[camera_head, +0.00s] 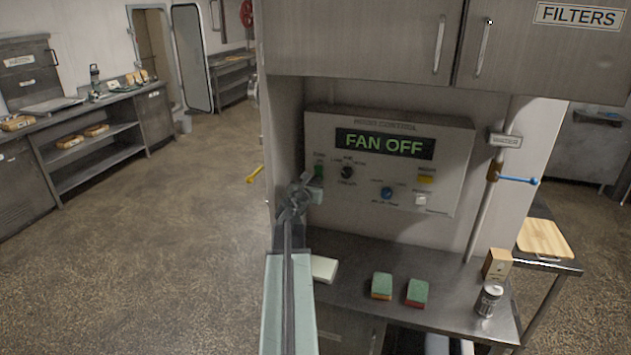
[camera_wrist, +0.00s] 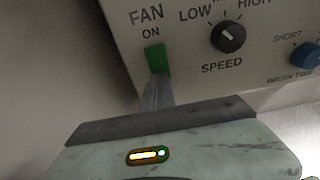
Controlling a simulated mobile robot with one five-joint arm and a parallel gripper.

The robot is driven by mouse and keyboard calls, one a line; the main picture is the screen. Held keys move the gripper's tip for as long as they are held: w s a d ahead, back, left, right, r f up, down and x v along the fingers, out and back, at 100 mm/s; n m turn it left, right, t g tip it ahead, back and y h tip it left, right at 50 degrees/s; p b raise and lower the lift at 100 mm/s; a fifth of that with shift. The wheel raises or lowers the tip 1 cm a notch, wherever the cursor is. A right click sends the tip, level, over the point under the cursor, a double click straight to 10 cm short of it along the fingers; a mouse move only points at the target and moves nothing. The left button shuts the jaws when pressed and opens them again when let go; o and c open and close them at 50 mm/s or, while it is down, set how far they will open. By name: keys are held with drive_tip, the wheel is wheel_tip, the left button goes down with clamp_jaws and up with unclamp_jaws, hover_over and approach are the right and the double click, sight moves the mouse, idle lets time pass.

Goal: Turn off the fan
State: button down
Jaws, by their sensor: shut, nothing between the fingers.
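The hood control panel (camera_head: 437,165) is on the wall under the cabinets, and its display (camera_head: 385,144) reads "FAN OFF" in green. The green fan switch (camera_head: 319,171) is at the panel's left side. In the wrist view the green switch (camera_wrist: 157,59) sits below the words "FAN" and "ON". My gripper (camera_head: 300,190) is shut and empty in front of the panel's left side. In the wrist view my gripper's fingertips (camera_wrist: 157,88) are just below the switch, at or very near its lower edge; I cannot tell if they touch. The black speed knob (camera_wrist: 228,38) is right of the switch.
A blue knob (camera_head: 387,193) and a yellow button (camera_head: 425,179) are on the panel. A blue-handled valve (camera_head: 518,180) is on the pipe at right. The steel counter (camera_head: 350,262) below holds two sponges (camera_head: 382,286), a can (camera_head: 488,299) and a box (camera_head: 497,264).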

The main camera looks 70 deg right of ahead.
drive_tip(key=shift+a, duration=0.1)
drive_tip(key=a+r+p, duration=0.1)
drive_tip(key=a, duration=0.6)
drive_tip(key=shift+s+a, duration=0.2)
drive_tip(key=shift+a, duration=0.05)
